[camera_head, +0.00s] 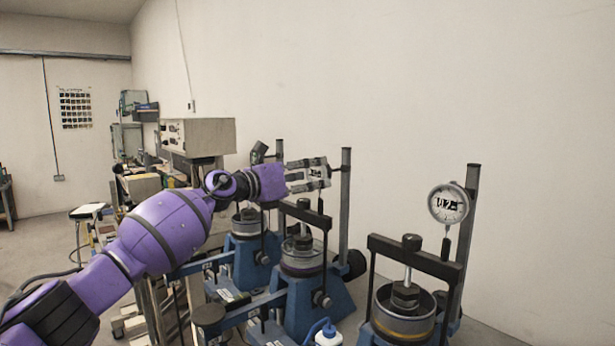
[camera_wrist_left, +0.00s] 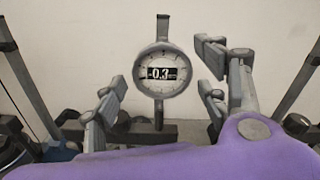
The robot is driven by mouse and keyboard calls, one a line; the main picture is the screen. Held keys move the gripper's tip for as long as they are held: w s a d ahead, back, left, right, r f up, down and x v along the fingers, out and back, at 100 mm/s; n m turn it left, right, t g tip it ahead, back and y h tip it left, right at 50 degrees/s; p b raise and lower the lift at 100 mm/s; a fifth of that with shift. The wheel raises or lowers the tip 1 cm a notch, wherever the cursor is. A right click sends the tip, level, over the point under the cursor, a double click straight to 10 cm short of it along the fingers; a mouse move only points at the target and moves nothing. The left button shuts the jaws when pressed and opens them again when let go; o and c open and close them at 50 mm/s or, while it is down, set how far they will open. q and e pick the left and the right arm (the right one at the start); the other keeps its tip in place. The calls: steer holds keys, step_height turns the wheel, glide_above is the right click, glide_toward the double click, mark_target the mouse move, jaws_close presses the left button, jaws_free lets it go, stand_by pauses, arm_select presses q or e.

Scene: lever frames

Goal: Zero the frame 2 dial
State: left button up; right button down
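A round dial gauge (camera_wrist_left: 162,73) with a white face and a black digital window faces the left wrist camera. Its window seems to read -0.3; the sign is not sharp. My left gripper (camera_head: 312,173) is open, its grey fingers standing on either side of the dial, apart from it in the picture. In the head view it is at the middle blue lever frame (camera_head: 312,300) and mostly covers that frame's dial. I cannot read a frame number. The right gripper is not in view.
A nearer lever frame (camera_head: 386,247) stands to the right with its own dial (camera_head: 449,203) on a grey post. Another blue frame (camera_head: 250,262) stands behind to the left. Posts and black crossbars rise close to my gripper. A bare wall (camera_head: 420,80) is behind.

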arm_select(q)
steer(key=c, duration=0.9)
steer(key=shift+c, duration=0.2)
